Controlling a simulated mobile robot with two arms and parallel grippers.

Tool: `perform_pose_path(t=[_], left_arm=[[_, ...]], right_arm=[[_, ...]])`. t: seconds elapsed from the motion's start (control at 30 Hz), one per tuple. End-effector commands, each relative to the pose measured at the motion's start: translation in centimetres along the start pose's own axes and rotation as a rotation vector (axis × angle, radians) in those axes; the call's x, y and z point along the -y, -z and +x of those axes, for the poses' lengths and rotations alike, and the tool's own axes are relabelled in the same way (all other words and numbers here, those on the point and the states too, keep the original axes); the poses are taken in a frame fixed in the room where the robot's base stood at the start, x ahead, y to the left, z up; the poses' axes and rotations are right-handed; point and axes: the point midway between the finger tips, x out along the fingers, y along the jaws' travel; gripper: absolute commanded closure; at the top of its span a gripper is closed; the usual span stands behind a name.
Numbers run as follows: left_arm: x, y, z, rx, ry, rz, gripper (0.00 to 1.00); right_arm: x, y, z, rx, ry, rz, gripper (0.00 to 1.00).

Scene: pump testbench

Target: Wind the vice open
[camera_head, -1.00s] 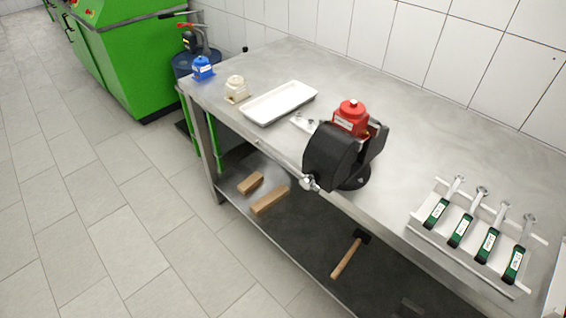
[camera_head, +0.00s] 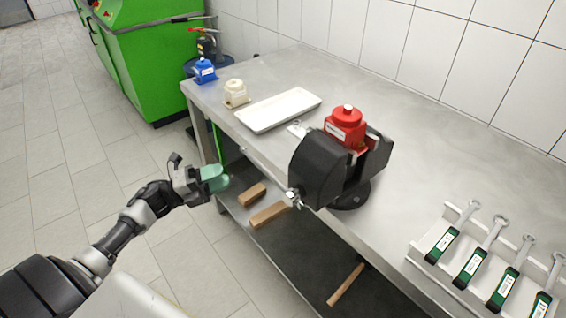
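The black vice (camera_head: 318,172) stands on the front edge of the steel bench. A red pump part (camera_head: 346,124) sits upright between its jaws. A metal screw end with the handle hub (camera_head: 292,198) sticks out at the vice's front, low on the side facing the floor; the handle bar itself is hard to make out. My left gripper (camera_head: 216,180), with pale green fingers, is in front of the bench, left of the hub and apart from it. Its finger gap is too small to judge, and I see nothing held. My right gripper is not in view.
A white tray (camera_head: 278,110), a cream pump part (camera_head: 236,93) and a blue one (camera_head: 204,70) stand left on the bench. A rack (camera_head: 450,212) with several green-handled wrenches is at right.

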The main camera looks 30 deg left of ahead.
Motion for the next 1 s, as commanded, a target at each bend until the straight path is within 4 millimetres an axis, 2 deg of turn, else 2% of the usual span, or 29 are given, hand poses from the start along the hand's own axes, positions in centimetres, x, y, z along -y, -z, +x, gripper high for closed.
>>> perform_pose_path(t=[0.17, 0.33, 0.53, 0.7, 1.0], left_arm=[[0.4, 0.0, 2.5, -0.002, 0.005, 0.001, 0.62], [0.5, -0.1, 5.9, 0.000, 0.005, -0.002, 0.62], [0.3, -0.1, 9.0, 0.002, 0.003, -0.003, 0.62], [0.1, 0.0, 10.3, 0.002, 0.002, -0.004, 0.62], [0.0, 0.0, 10.5, 0.002, 0.000, -0.004, 0.62]], right_arm=[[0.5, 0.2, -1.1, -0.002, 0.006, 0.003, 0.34], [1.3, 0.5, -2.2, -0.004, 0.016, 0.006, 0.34], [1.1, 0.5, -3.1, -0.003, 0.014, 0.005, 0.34], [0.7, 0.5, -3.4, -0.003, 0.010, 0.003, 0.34], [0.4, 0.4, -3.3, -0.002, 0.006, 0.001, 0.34]])
